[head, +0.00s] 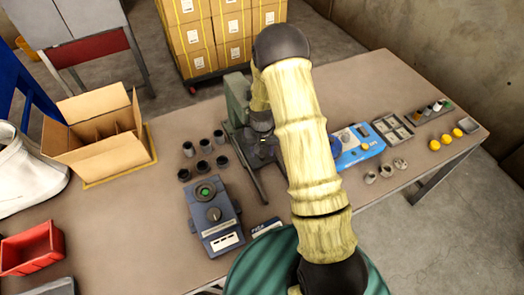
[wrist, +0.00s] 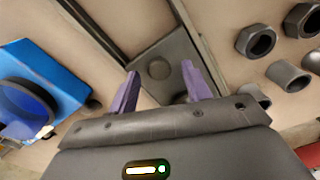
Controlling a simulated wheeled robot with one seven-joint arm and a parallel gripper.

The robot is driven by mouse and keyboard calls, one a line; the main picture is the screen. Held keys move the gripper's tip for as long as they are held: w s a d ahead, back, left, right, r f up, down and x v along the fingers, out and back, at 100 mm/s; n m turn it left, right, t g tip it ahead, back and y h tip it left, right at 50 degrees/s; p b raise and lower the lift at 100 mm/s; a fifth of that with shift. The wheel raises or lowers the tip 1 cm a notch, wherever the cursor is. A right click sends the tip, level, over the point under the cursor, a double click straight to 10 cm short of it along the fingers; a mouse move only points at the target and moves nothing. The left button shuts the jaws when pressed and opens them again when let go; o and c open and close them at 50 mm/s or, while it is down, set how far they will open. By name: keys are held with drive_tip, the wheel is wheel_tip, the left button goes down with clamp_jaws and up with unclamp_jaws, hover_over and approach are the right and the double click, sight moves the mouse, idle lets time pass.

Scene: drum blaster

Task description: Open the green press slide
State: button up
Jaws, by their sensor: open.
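The green press (head: 237,98) stands near the middle of the bench in the head view, partly behind my arm. Its dark slide and rails (head: 252,168) extend toward the front. In the wrist view, a dark grey plate with a round stud (wrist: 158,69) lies beyond and between the fingertips, beside a long dark rail (wrist: 95,32). My gripper (wrist: 160,90) is open, its two purple fingers apart with nothing visibly held. The fingers are close to the plate; I cannot tell whether they touch it. My arm hides much of the gripper in the head view.
Several dark cylindrical parts (head: 204,146) stand left of the press. A blue-grey control box (head: 213,215) with a green button is in front. A blue device (head: 357,145) lies right of my arm. An open cardboard box (head: 98,155) is at left. Bare bench shows at front left.

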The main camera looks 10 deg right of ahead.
drive_tip(key=shift+f, duration=0.55)
drive_tip(key=shift+c, duration=0.2)
clamp_jaws()
